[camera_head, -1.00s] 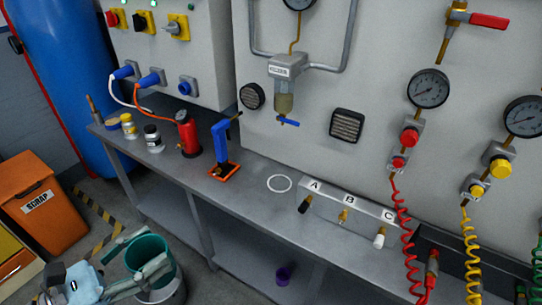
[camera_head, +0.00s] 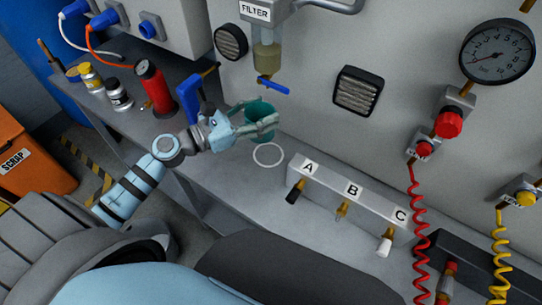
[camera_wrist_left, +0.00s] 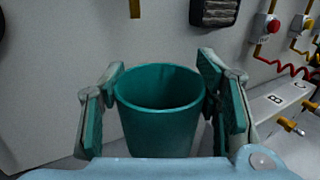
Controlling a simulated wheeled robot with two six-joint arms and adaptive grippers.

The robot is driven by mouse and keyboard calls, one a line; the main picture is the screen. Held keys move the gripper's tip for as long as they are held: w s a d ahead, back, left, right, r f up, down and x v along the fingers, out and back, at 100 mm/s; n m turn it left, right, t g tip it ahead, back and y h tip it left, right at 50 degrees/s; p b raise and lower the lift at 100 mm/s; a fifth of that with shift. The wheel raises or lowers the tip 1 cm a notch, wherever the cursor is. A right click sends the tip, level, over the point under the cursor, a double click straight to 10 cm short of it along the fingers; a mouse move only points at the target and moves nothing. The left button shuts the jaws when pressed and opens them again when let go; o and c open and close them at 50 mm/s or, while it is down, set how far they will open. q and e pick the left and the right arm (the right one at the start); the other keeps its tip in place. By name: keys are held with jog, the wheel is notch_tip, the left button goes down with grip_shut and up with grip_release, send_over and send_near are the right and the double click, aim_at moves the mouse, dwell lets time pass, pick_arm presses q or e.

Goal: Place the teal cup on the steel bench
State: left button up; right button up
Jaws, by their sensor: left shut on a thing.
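The teal cup (camera_head: 259,111) is held upright near the back of the steel bench (camera_head: 241,185), just behind a white ring mark (camera_head: 268,155) on the bench top. In the left wrist view the cup (camera_wrist_left: 160,120) sits between both fingers, its mouth open and empty. My left gripper (camera_head: 262,126) is shut on the cup. I cannot tell whether the cup's base touches the bench; the fingers partly hide its lower part. My right gripper is not in view.
A blue clamp tool (camera_head: 190,98) and a red cylinder (camera_head: 153,87) stand left of the cup. A block with valves A, B and C (camera_head: 345,195) stands to the right. The filter's blue lever (camera_head: 273,86) hangs close above the cup.

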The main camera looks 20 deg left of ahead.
pick_arm(q)
jog(key=shift+n+t+y, duration=0.4)
jog(key=shift+n+y, duration=0.1)
jog(key=shift+y, duration=0.2)
jog(key=w+f+b, duration=0.1)
jog(key=f+b, duration=0.1)
jog(key=f, duration=0.2)
jog(key=w+f+b, duration=0.1)
jog(key=f+b, duration=0.1)
jog(key=f, duration=0.3)
jog(key=w+f+b, duration=0.1)
jog(key=w+f, duration=0.1)
jog(key=f, duration=0.3)
jog(key=shift+d+b, duration=0.1)
jog(key=shift+b, duration=0.3)
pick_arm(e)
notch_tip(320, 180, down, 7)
pick_arm(q)
jog(key=shift+f, duration=0.1)
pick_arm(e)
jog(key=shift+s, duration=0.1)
pick_arm(q)
jog(key=o, duration=0.8)
jog(key=shift+f, duration=0.1)
jog(key=o, duration=0.4)
jog(key=shift+o, duration=0.2)
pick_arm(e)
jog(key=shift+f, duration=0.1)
